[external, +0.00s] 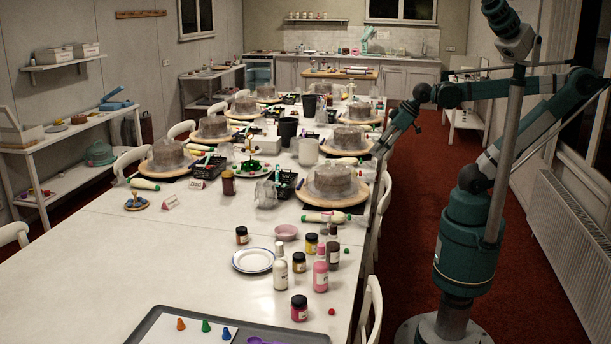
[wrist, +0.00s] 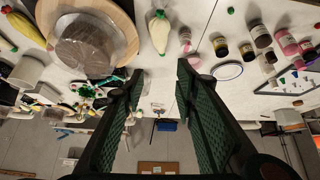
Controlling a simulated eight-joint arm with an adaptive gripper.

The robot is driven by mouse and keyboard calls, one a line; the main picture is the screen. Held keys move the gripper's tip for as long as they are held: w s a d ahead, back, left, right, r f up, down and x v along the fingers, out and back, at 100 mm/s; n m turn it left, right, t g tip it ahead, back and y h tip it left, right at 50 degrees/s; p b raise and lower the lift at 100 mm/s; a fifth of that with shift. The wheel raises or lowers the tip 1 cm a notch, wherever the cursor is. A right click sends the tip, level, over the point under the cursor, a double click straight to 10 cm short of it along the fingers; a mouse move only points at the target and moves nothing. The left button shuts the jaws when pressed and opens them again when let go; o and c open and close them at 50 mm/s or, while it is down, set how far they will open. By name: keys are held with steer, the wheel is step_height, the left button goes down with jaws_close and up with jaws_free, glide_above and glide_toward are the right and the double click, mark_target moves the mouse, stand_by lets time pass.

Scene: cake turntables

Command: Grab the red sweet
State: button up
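A small round red sweet (external: 331,311) lies on the white table near its right edge, beside a jar with a dark lid. My gripper (external: 380,152) is above the right side of the table, farther back than both red pieces. In the wrist view my gripper (wrist: 160,74) has its two green-padded fingers spread with nothing between them.
Several bottles and jars, including a pink bottle (external: 320,272), stand near the red pieces. A plate (external: 253,260) and a grey tray (external: 160,322) are on the table. Cakes on turntables (external: 307,200) fill the far part. The table's left front is clear.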

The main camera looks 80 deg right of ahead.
steer(key=w+a+r+n+g+y+p, duration=0.15)
steer(key=w+a+r+n, duration=0.3)
steer(key=w+a, duration=0.55)
steer(key=n+g+h+p, duration=0.25)
steer(key=n+g, duration=0.25)
steer(key=n, duration=0.6)
glide_above(332, 311)
step_height(332, 311, down, 7)
steer(key=shift+y, duration=0.4)
steer(key=f, duration=2.3)
steer(key=shift+d, duration=0.35)
steer(key=shift+f, duration=0.3)
steer(key=shift+f, duration=0.1)
steer(key=shift+f, duration=1.15)
